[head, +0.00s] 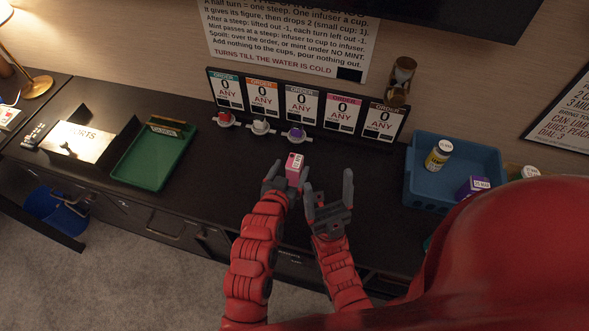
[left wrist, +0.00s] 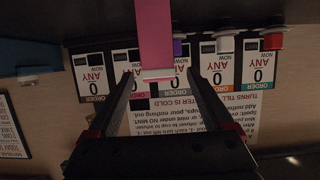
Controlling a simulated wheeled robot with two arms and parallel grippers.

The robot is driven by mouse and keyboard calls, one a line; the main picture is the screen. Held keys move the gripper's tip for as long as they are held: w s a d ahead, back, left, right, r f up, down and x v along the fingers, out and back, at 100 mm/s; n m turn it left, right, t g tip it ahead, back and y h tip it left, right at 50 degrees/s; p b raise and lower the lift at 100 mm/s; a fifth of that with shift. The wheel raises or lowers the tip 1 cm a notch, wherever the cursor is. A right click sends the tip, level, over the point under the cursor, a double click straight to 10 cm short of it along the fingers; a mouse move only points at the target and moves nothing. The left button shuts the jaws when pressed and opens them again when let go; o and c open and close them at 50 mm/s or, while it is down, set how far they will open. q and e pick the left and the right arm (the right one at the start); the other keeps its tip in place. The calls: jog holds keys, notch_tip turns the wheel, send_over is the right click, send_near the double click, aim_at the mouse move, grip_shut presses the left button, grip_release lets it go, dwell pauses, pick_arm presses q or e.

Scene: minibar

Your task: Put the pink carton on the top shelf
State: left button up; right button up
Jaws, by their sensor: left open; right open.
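The pink carton (head: 294,167) stands on the dark counter, in front of the order cards. My left gripper (head: 282,184) is open right at the carton. In the left wrist view the pink carton (left wrist: 156,40) appears between the two spread fingers of my left gripper (left wrist: 160,75), with clear gaps on both sides. My right gripper (head: 329,194) is open and empty, just right of the carton. No top shelf can be clearly made out in these views.
Order cards (head: 302,102) stand behind, with small cups (head: 261,127) before them. A green tray (head: 152,160) is at left. A blue bin (head: 428,190) at right holds a yellow-labelled jar (head: 438,155) and a purple box (head: 473,186). The counter between tray and carton is clear.

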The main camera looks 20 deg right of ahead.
pick_arm(q)
jog(key=shift+p+x, duration=0.6)
jog(key=shift+x, duration=1.4)
jog(key=shift+f, duration=0.1)
jog(key=shift+c, duration=0.2)
grip_shut()
